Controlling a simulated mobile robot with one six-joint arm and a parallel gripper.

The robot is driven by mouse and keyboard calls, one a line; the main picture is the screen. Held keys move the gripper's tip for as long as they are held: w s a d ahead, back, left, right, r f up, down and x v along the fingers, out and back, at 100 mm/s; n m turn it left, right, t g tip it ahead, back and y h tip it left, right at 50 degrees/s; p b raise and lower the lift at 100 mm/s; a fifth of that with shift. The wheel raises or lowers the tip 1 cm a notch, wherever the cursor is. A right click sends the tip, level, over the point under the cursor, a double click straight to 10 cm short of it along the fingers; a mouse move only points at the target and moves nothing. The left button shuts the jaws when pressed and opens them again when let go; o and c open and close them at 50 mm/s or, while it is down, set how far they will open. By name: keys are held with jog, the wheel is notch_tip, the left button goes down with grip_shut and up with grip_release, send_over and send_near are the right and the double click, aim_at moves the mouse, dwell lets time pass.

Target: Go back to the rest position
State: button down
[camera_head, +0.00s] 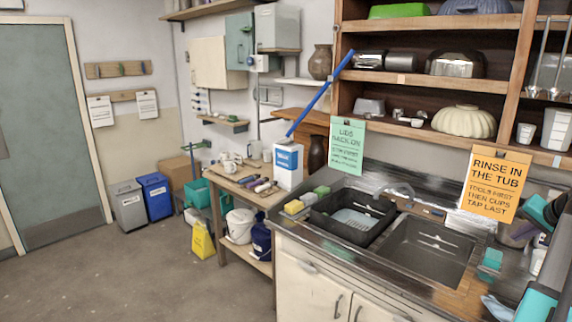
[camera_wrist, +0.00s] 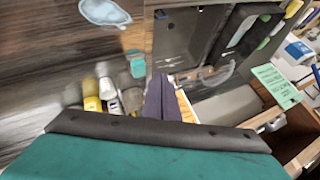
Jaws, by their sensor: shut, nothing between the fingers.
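My gripper (camera_head: 516,236) is at the right edge of the head view, over the counter to the right of the sink. Its dark purple fingers show in the wrist view (camera_wrist: 164,95), closed together with nothing between them. The teal and black gripper body fills the bottom of the wrist view. The fingers look apart from the things around them, though their exact height over the counter is hard to tell.
The sink (camera_head: 428,252) and a black drying tray (camera_head: 322,224) lie to the left. Several small bottles (camera_wrist: 107,92) stand near my fingers in the wrist view. An orange sign (camera_head: 495,184) hangs behind.

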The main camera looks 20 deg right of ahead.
jog(key=w+a+f+n+g+y+b, duration=0.1)
jog(key=w+a+f+y, duration=0.1)
jog(key=w+a+f, duration=0.7)
jog(key=w+a+f+n+y+b, duration=0.2)
jog(key=w+a+f, duration=0.55)
jog(key=f, duration=0.45)
jog(key=w+a+f+n+g+y+b, duration=0.1)
jog(key=a+f+g, duration=0.1)
jog(key=a+f, duration=0.95)
jog(key=w+a+f+n+g+y+b, duration=0.1)
jog(key=w+a+f+n+g+y, duration=0.1)
jog(key=a+f, duration=0.95)
jog(key=s+a+f+n+g+b, duration=0.1)
jog(key=s+a+f+n+g, duration=0.1)
jog(key=s+a+f, duration=0.7)
jog(key=s+a+f+n+g+b, duration=0.15)
jog(key=s+a+f, duration=0.35)
jog(key=a+f, duration=0.7)
jog(key=s+a+f+n+g+h, duration=0.1)
jog(key=s+f, duration=0.2)
jog(key=s, duration=0.4)
jog(key=s+a+f+n+g+h+b, duration=0.1)
jog(key=s+a+f+g, duration=0.1)
jog(key=s, duration=0.5)
jog(key=s+a+f+n+g+h+b, duration=0.1)
jog(key=s+f+n, duration=0.1)
jog(key=s+f, duration=0.2)
jog(key=s, duration=0.3)
jog(key=shift+s+a+h, duration=0.2)
jog(key=shift+s+h, duration=0.1)
